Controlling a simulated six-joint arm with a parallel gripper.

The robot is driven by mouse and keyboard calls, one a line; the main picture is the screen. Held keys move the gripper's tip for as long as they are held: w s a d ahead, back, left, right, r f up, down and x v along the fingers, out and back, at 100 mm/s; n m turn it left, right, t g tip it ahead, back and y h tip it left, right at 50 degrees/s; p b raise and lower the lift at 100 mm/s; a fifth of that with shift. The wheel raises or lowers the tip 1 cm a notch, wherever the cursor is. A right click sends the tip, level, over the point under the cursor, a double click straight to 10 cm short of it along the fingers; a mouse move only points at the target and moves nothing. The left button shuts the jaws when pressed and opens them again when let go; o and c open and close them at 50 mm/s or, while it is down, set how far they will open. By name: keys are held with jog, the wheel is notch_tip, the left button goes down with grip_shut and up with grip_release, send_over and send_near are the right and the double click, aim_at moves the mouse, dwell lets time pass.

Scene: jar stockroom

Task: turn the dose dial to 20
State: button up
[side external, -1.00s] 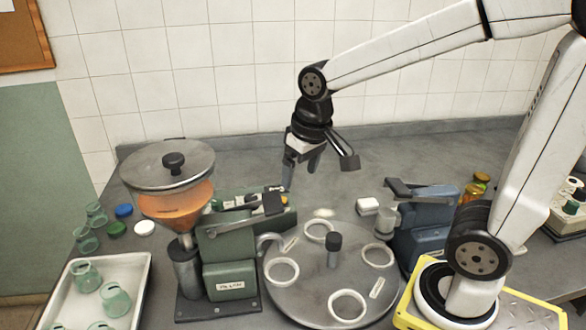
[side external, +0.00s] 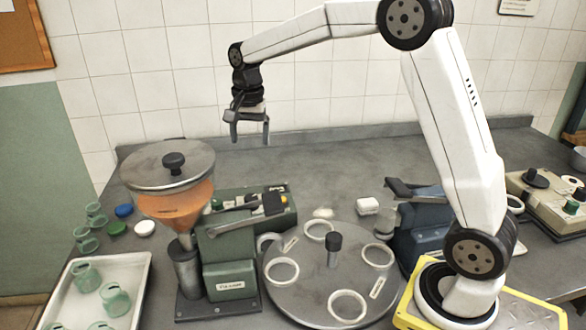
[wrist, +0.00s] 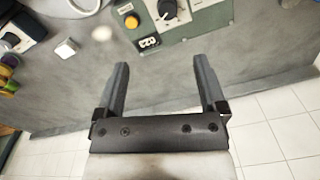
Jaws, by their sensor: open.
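The dose dial (wrist: 169,10) is a black knob on a pale dial plate, at the top edge of the wrist view. It sits on the green filling machine (side external: 229,250); in the side view I cannot clearly make it out behind the machine's lever. An orange button (wrist: 132,21) and a small dark display (wrist: 148,43) are beside the dial. The display's digits and the dial's setting are too small to read surely. My gripper (side external: 250,136) is open and empty, above and behind the machine, apart from it. Its spread fingers also show in the wrist view (wrist: 160,62).
An orange-filled hopper (side external: 180,205) with a metal lid stands left of the machine. A grey turntable (side external: 310,275) with white rings is to its right, with a blue machine (side external: 420,225) beyond. A tray (side external: 140,285) of green jars is at left. The counter behind is clear.

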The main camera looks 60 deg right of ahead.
jog(key=shift+w+d+f+m, duration=0.65)
jog(key=shift+w+d+m, duration=0.2)
jog(key=shift+w, duration=0.5)
send_over(251, 197)
notch_tip(251, 197, down, 11)
jog(key=shift+f, duration=0.1)
jog(key=shift+f, duration=0.1)
jog(key=shift+f, duration=3.75)
grip_shut()
